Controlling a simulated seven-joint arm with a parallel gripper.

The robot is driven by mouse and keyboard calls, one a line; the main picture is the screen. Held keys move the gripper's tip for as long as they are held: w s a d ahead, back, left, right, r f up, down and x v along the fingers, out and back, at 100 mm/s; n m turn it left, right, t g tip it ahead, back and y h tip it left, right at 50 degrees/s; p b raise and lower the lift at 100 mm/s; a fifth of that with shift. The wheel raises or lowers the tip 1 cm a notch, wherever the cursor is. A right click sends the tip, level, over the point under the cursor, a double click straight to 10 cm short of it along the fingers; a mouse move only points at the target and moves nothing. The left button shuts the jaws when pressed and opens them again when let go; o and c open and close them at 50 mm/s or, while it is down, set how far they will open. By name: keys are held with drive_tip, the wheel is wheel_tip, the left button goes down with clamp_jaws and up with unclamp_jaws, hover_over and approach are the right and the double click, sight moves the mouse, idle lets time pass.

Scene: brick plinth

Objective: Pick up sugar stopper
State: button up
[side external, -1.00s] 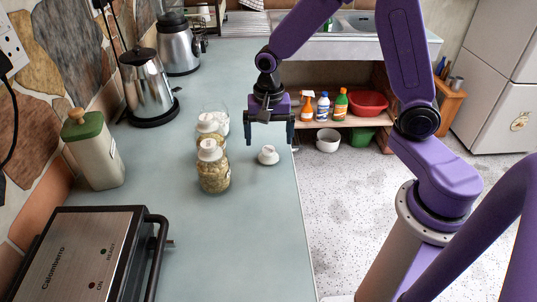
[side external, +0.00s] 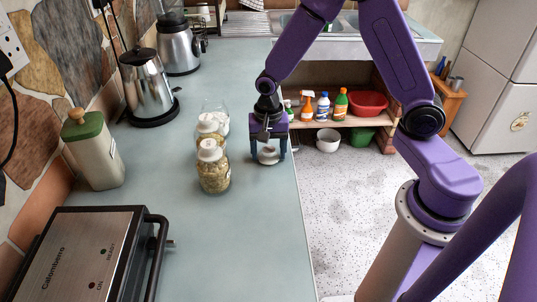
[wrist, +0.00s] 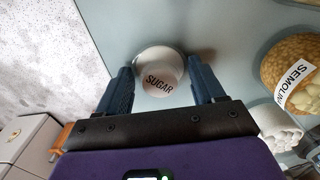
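The sugar stopper (side external: 268,157) is a small white lid with a knob, lying on the blue-grey counter near its right edge. In the wrist view the stopper (wrist: 158,72) shows the word SUGAR on its top. My gripper (side external: 268,158) is down at the counter with one finger on each side of the stopper. In the wrist view my gripper (wrist: 158,84) is open, and gaps show between the fingers and the stopper's knob. I cannot tell whether the fingertips touch the wider base.
Two stoppered glass jars (side external: 213,172) stand to the left of my gripper, with an open clear jar (side external: 216,115) behind them. A green-lidded canister (side external: 97,155) and a toaster-like appliance (side external: 85,255) are further left.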

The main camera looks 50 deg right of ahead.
drive_tip(key=c, duration=0.5)
drive_tip(key=shift+o, duration=0.2)
